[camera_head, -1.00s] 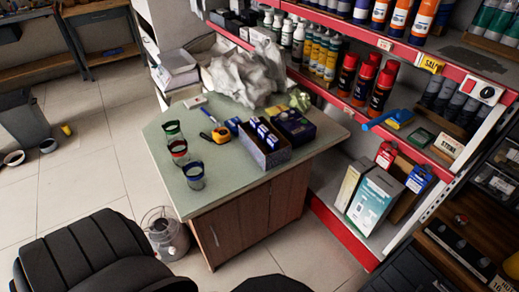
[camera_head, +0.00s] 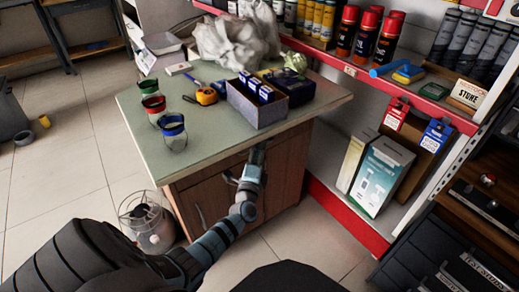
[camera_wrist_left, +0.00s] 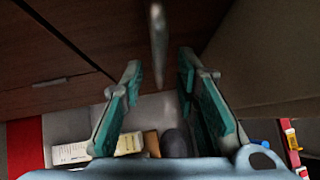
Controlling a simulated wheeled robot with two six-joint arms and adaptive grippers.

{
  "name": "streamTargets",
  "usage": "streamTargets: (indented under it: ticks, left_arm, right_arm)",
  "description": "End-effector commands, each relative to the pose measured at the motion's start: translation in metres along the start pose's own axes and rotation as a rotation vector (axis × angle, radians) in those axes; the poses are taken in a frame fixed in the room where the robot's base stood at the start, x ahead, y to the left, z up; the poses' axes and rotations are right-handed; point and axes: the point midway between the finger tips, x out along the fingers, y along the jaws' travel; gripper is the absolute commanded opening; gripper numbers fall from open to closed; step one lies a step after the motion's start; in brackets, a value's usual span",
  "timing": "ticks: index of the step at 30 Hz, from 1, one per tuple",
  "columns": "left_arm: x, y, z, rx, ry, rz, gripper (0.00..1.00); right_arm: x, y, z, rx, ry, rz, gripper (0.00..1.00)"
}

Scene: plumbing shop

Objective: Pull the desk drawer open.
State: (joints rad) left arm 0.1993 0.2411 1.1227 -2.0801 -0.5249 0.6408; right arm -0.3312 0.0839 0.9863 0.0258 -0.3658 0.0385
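The desk has a pale green top (camera_head: 215,138) and a brown wooden front (camera_head: 288,165). A seam between front panels runs diagonally in the left wrist view. My left gripper (camera_head: 243,172) is at the desk front, just below the tabletop edge. In the left wrist view the left gripper (camera_wrist_left: 159,65) is open, its teal-padded fingers apart. A metal bar handle (camera_wrist_left: 157,40) lines up with the gap between the fingers; contact cannot be seen. Another handle (camera_wrist_left: 48,82) shows at left there, and a curved handle (camera_head: 200,216) shows low on the front. The front looks closed. My right gripper is out of view.
The desktop holds an open-topped box (camera_head: 257,112), cups (camera_head: 173,132) and a tape measure (camera_head: 206,96). A red-edged shelf unit (camera_head: 345,218) stands close at right.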

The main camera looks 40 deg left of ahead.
Motion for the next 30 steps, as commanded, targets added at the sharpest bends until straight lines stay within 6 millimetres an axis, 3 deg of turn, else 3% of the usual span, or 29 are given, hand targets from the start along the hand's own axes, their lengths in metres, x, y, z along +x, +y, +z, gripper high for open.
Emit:
streamTargets:
  ticks: [6, 13, 14, 19, 30]
  left_arm:
    - [0.018, 0.001, 0.000, 0.001, 0.000, 0.000, 0.28]
    - [0.019, 0.000, 0.000, 0.001, 0.000, 0.001, 0.28]
    - [0.019, 0.000, 0.000, 0.001, 0.000, 0.001, 0.27]
    - [0.019, 0.001, 0.000, 0.001, 0.000, 0.001, 0.00]
    - [0.019, 0.001, 0.000, 0.002, 0.000, 0.002, 0.00]
  right_arm:
    - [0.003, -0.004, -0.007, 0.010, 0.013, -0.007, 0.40]
    - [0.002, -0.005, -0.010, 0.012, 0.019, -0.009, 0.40]
    - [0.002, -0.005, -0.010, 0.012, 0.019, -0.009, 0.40]
    - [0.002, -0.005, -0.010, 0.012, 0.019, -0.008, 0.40]
    - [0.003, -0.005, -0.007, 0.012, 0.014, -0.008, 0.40]
